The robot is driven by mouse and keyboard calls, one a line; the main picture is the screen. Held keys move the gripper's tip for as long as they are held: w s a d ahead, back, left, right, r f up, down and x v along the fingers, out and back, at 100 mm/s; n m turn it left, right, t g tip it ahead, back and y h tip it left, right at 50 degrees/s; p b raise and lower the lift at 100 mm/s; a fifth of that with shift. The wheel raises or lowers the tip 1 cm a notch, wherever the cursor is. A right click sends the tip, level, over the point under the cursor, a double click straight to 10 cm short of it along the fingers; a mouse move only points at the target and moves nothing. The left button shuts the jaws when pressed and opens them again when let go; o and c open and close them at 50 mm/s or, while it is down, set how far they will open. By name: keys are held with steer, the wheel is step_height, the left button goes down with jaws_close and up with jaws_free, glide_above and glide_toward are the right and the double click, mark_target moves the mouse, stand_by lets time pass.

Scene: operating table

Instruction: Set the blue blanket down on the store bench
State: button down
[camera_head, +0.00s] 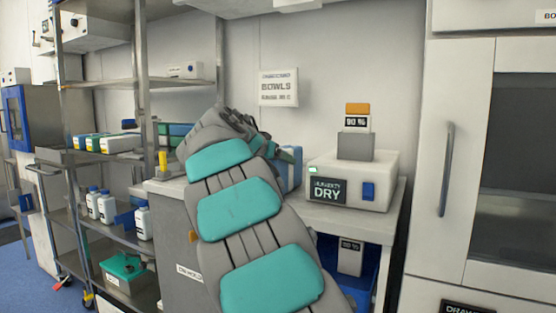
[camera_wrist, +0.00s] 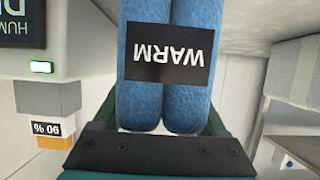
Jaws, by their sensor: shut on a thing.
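The blue blanket (camera_wrist: 168,98) is a pair of soft blue rolls with a black WARM label, upside down in the wrist view. My gripper (camera_wrist: 162,122) is shut on it, with one green finger on each side. In the head view my arm covers most of the gripper (camera_head: 288,154), and only a blue strip of the blanket (camera_head: 291,175) shows beside it. The blanket is over or at the white bench (camera_head: 352,222), left of the humidity box. I cannot tell whether it touches the bench top.
The white humidity box (camera_head: 377,172), marked DRY, fills the bench's right part, with a grey block and 90 % sign on top. A steel rack (camera_head: 140,85) with bottles stands left. A tall white cabinet (camera_head: 450,130) stands right.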

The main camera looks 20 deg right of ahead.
jaws_free()
steer(key=shift+r, duration=0.1)
steer(key=b+v, duration=0.1)
steer(key=v, duration=1.1)
